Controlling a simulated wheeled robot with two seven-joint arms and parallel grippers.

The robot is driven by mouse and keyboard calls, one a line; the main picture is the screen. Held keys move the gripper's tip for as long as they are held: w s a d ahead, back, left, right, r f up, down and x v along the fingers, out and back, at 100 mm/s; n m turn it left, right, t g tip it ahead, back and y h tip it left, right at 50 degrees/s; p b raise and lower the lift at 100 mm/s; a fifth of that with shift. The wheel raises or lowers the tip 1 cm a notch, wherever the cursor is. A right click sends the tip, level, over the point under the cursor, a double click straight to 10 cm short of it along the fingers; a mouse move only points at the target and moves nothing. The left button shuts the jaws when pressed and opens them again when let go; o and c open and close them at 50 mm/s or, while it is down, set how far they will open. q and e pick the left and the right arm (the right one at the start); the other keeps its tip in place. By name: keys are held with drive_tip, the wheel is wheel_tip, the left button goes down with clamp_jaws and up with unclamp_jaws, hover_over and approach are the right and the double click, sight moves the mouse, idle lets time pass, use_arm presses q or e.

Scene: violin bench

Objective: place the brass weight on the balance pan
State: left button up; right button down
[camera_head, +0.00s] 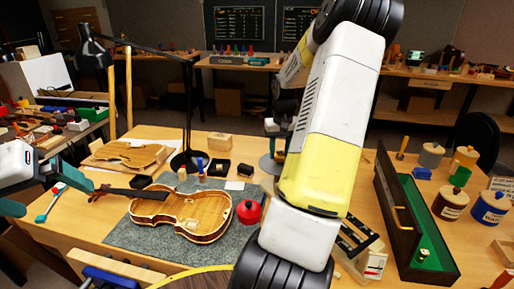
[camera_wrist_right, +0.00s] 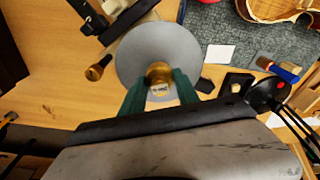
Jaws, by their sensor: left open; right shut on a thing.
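The brass weight (camera_wrist_right: 159,74) is between the green fingertips of my right gripper (camera_wrist_right: 160,90) in the right wrist view, and the gripper is shut on it. The round grey balance pan (camera_wrist_right: 152,45) lies directly beyond the weight, which overlaps its near part in the picture. I cannot tell whether the weight touches the pan. In the head view my right arm covers much of the balance area. My left gripper (camera_head: 42,192) is open and empty at the left edge of the bench, its fingers wide apart.
A violin body (camera_head: 182,212) lies on a grey mat (camera_head: 135,238). A black desk lamp (camera_head: 187,120) stands behind it. A red pot (camera_head: 248,212) is beside the violin. An open green-lined case (camera_head: 428,225) and several jars are at the right. A brass knob-like piece (camera_wrist_right: 98,68) lies left of the pan.

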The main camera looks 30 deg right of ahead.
sight(280, 157)
drive_tip(key=shift+f, duration=0.5)
drive_tip(key=shift+f, duration=0.15)
drive_tip(key=c, duration=0.9)
unclamp_jaws()
wheel_tip(280, 157, up, 11)
drive_tip(key=s, duration=0.1)
drive_tip(key=s+a+r+n, duration=0.1)
drive_tip(key=a+r, duration=0.4)
drive_tip(key=a, duration=0.4)
drive_tip(key=s+a+r+n+t+y, duration=0.1)
drive_tip(key=s+a+r+t, duration=0.1)
drive_tip(key=s+a, duration=0.6)
drive_tip(key=s+a+r+n+t+y, duration=0.1)
drive_tip(key=s+a+r+n+t, duration=0.1)
drive_tip(key=s+a, duration=0.7)
drive_tip(key=a, duration=0.3)
drive_tip(key=shift+a+r+t+y, duration=0.25)
drive_tip(key=shift+a+t+y, duration=0.05)
drive_tip(key=shift+a+t, duration=0.1)
